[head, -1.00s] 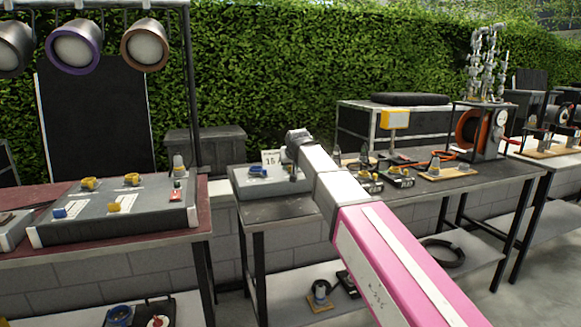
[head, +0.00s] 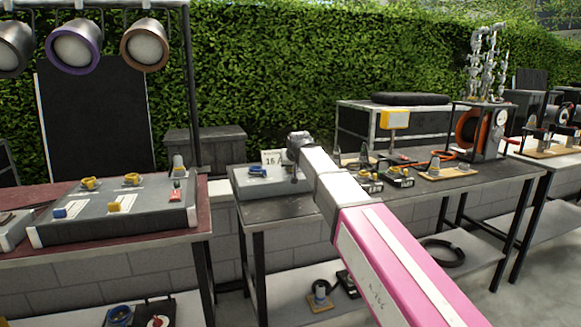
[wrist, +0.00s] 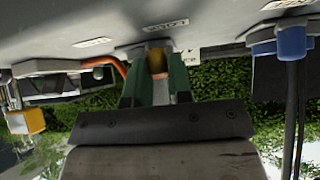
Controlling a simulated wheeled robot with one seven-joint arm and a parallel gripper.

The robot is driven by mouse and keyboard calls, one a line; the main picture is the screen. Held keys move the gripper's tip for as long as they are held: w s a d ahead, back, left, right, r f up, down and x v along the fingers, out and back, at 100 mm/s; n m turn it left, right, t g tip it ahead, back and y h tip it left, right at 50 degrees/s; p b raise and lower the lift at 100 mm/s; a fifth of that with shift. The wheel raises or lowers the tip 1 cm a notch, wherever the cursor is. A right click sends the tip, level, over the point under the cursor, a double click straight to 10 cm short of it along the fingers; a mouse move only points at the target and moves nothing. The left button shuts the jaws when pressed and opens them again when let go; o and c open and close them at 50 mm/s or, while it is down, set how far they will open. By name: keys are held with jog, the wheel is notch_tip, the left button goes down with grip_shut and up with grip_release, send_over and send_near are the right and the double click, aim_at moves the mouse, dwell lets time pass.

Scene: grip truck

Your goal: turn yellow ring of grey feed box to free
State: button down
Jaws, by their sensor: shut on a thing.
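The grey feed box (head: 275,187) sits on the dark table, with a blue ring (head: 257,171) on its left part. In the wrist view the box's grey face (wrist: 215,22) spans the top of the picture. The yellow ring (wrist: 157,60) sits on that face and shows between my gripper's two green fingers. My gripper (wrist: 157,68) is shut on the ring, one finger on each side. In the head view my wrist hides the ring and fingers. The ring's exact turn angle cannot be read.
Blue connectors (wrist: 291,42) with dark cables stand to the right in the wrist view. Small devices (head: 398,177) stand right of my arm on the table. A grey console (head: 120,213) with yellow rings is on the left table. A numbered card (head: 271,158) stands behind the box.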

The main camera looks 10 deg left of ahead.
jog(key=d+n+g+y, duration=0.1)
jog(key=n, duration=0.1)
jog(key=w+d+n+g+y, duration=0.1)
jog(key=n, duration=0.1)
jog(key=shift+y, duration=0.4)
jog(key=shift+w+d+n+g+y, duration=0.3)
jog(key=shift+n+g, duration=0.3)
jog(key=shift+n, duration=0.3)
jog(key=shift+w+d+n+g+y, duration=0.3)
jog(key=shift+n+g, duration=0.3)
jog(key=shift+n, duration=0.3)
jog(key=shift+w+d+n+g+y, duration=0.25)
jog(key=shift+n+g, duration=0.35)
jog(key=shift+n, duration=0.3)
jog(key=c, duration=1.1)
grip_release()
jog(key=shift+o, duration=0.2)
jog(key=shift+d, duration=0.1)
jog(key=v, duration=1)
jog(key=shift+d+r, duration=0.2)
jog(key=shift+d, duration=0.1)
jog(key=shift+s, duration=0.15)
